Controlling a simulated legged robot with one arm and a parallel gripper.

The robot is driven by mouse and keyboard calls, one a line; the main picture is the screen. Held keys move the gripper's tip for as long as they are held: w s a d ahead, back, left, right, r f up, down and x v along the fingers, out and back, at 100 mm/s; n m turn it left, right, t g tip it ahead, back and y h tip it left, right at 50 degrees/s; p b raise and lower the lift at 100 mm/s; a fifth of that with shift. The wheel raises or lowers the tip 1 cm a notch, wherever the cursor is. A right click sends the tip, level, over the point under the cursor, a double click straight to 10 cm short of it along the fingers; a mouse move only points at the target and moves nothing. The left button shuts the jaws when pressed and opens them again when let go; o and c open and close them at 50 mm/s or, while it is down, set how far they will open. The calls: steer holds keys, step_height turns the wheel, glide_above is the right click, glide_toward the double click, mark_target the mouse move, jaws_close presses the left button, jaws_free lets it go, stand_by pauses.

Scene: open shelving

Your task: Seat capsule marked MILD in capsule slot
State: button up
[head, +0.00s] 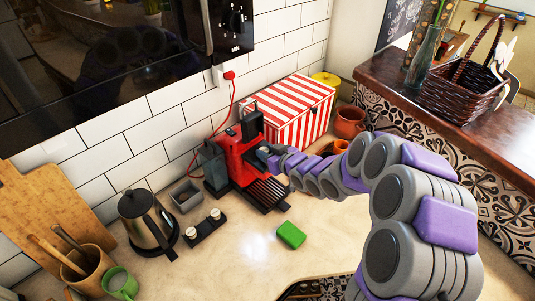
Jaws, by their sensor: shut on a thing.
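A red and black coffee machine (236,150) stands against the tiled wall. My gripper (264,153) is at the machine's upper front, seen small and from behind. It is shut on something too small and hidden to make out. The capsule slot is hidden by the gripper and the machine's top. A black holder (204,229) on the counter to the left carries two small pale capsules, one at the left (191,232) and one at the right (215,213). No MILD marking is readable.
A steel kettle (150,220) and a grey container (186,196) stand left of the machine. A striped box (293,112) is behind it; terracotta pots (350,122) stand at right. A green block (291,235) lies in front. The front counter is mostly clear.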

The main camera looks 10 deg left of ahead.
steer(key=shift+s+f, duration=0.1)
steer(key=shift+f, duration=0.1)
steer(key=o, duration=0.7)
steer(key=shift+c, duration=0.2)
steer(key=o, duration=0.3)
steer(key=shift+d+f, duration=0.1)
steer(key=shift+o, duration=0.2)
steer(key=shift+r, duration=0.2)
steer(key=p+v, duration=0.1)
steer(key=v, duration=1.1)
steer(key=shift+r, duration=0.25)
